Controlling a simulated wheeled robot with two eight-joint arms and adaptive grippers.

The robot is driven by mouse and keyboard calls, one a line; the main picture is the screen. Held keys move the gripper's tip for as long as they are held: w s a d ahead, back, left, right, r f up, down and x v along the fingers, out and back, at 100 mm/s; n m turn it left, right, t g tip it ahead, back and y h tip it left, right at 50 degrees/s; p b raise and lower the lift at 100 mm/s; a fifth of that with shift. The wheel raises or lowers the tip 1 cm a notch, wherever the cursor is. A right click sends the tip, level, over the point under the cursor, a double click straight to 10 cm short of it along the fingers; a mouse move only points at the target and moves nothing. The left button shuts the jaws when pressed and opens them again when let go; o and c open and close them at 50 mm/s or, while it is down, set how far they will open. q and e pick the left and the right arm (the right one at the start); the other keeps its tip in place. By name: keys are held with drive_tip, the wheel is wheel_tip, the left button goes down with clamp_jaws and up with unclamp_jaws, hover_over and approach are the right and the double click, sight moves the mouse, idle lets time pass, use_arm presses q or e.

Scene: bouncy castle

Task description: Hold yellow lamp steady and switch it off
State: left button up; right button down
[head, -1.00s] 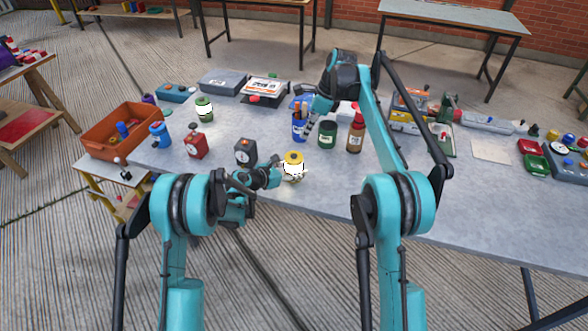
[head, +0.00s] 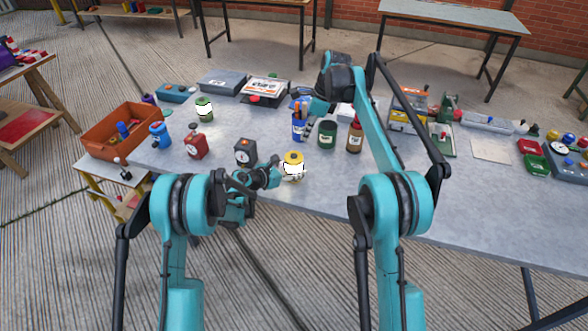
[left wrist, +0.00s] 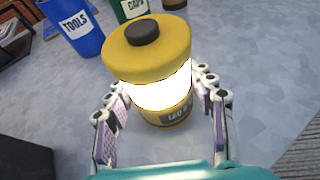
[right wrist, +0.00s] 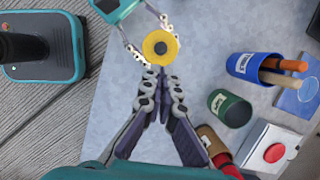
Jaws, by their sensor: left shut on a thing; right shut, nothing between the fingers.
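The yellow lamp (head: 293,168) stands upright near the table's front edge, its middle band glowing white. In the left wrist view the lamp (left wrist: 150,60) has a dark round button (left wrist: 142,32) on its yellow cap. My left gripper (head: 284,176) is shut around the lamp's body, with fingers on both sides of it in the left wrist view (left wrist: 162,92). In the right wrist view my right gripper (right wrist: 160,72) is shut and empty, its fingertips just below the lamp's cap (right wrist: 172,40) in the picture. Whether they touch it I cannot tell.
A black-and-white dial box (head: 246,152) stands left of the lamp. A green lamp (head: 204,110) also glows.

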drive_tip(key=f+h, duration=0.1)
drive_tip(key=a+f+h, duration=0.1)
drive_tip(key=shift+s+a+t+h, duration=0.1)
drive_tip(key=shift+s+t+h, duration=0.2)
drive_tip(key=shift+t+h, duration=0.1)
drive_tip(key=shift+s+a+f+n+t+h, duration=0.1)
drive_tip(key=shift+a+f+n+t+h, duration=0.1)
drive_tip(key=shift+h, duration=0.25)
drive_tip(key=shift+a+f+n+t+h, duration=0.1)
drive_tip(key=shift+n+h, duration=0.1)
drive_tip(key=shift+h, duration=0.25)
drive_tip(key=shift+a+r+t+h, duration=0.2)
drive_tip(key=shift+t+h, duration=0.3)
drive_tip(key=shift+h, duration=0.3)
wheel_tip(320, 180, up, 3)
drive_tip(key=a+n+t+h, duration=0.2)
drive_tip(key=t+h, duration=0.1)
drive_tip(key=t, duration=0.1)
approach(300, 154)
drive_tip(key=shift+x, duration=2.3)
